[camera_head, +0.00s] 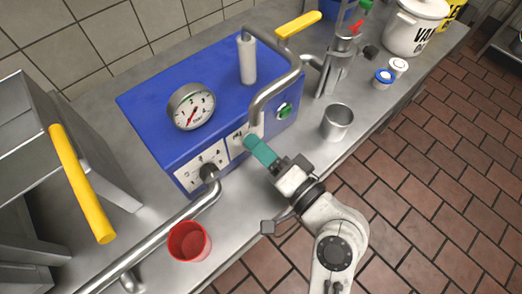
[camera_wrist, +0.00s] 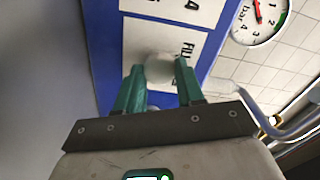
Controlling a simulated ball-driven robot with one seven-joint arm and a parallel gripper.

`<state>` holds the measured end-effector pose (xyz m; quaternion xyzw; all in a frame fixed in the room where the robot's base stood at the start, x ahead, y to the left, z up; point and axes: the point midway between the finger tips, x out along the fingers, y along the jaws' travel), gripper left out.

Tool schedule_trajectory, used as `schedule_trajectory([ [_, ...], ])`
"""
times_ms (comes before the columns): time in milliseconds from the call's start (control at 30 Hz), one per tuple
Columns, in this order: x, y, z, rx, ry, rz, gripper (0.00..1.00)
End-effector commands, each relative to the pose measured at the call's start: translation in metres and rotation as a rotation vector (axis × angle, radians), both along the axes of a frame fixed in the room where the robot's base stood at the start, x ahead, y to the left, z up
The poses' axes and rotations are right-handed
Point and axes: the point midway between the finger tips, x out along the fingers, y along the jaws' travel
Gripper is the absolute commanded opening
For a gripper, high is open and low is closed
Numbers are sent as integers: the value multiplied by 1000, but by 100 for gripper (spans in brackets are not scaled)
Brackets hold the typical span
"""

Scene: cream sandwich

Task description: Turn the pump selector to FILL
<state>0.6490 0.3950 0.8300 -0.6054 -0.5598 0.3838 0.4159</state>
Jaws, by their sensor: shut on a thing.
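The pump selector is a pale rounded knob (camera_wrist: 160,66) on a white label plate (camera_wrist: 135,40) on the front of the blue pump unit (camera_head: 145,108). The word FILL shows on the plate, to the right of the knob in the wrist view. My gripper (camera_head: 252,143) has teal fingers and reaches the front panel from the lower right. In the wrist view my gripper (camera_wrist: 158,76) is shut on the knob, one finger on each side. The fingers hide part of the knob, and I cannot tell which mark it points at.
A gauge (camera_head: 191,107) tops the unit, with a green button (camera_head: 284,110) on its front. A steel pipe (camera_head: 205,203) runs close to my gripper's left. A red cup (camera_head: 189,241) and a metal cup (camera_head: 337,122) stand on the steel counter (camera_head: 255,200).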

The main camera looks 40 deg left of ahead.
Motion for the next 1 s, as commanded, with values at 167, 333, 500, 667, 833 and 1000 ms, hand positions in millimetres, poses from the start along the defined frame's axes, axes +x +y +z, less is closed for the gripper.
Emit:
schedule_trajectory([
  [167, -1, 0, -3, -8, -45, 3, 7],
  [333, -1, 0, -2, -9, -59, 4, 7],
  [500, -1, 0, -2, -10, -61, 3, 7],
  [667, -1, 0, -2, -10, -60, 3, 7],
  [833, -1, 0, -2, -9, -60, 3, 52],
  [1000, -1, 0, -1, -7, -61, 1, 63],
])
